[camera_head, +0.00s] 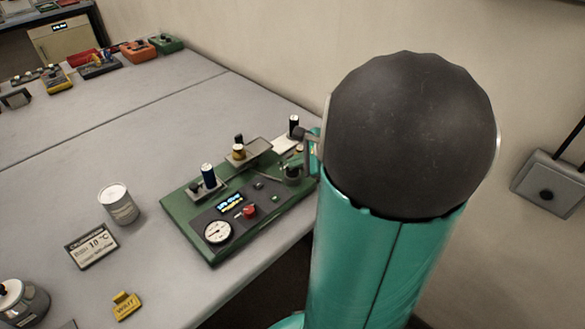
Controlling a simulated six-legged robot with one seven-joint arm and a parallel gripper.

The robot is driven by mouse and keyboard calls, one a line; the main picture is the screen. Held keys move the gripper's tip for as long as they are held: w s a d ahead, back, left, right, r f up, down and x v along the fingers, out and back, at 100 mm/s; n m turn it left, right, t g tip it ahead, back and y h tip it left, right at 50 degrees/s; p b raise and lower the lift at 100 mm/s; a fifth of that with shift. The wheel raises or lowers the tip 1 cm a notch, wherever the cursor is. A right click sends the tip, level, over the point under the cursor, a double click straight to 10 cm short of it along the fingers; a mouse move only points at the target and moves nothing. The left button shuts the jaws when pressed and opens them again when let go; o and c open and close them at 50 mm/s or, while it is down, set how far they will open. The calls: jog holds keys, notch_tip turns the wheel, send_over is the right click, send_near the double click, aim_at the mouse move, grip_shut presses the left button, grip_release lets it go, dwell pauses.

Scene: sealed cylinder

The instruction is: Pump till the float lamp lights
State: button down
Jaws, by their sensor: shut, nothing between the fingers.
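A green-based bench unit (185,222) sits near the table's right edge. Behind the panel stand a blue cylinder (208,174), a brass-coloured part (238,152) and a black-topped cylinder (294,125). I cannot tell which part is the pump or the float lamp. My gripper (303,133) shows only as a small dark tip beside the unit's far right end, shut; my arm hides the rest.
Several devices, including an orange one (138,51), line the far table. A wall box (550,184) is at right. The middle table is clear.

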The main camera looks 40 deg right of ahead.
aim_at(297, 170)
jog(key=shift+r, duration=0.6)
jog(key=shift+r, duration=0.15)
jog(key=shift+r, duration=2.4)
dwell(1.0)
notch_tip(297, 170, up, 4)
jog(key=shift+f, duration=0.1)
dwell(0.5)
jog(key=shift+f, duration=4.45)
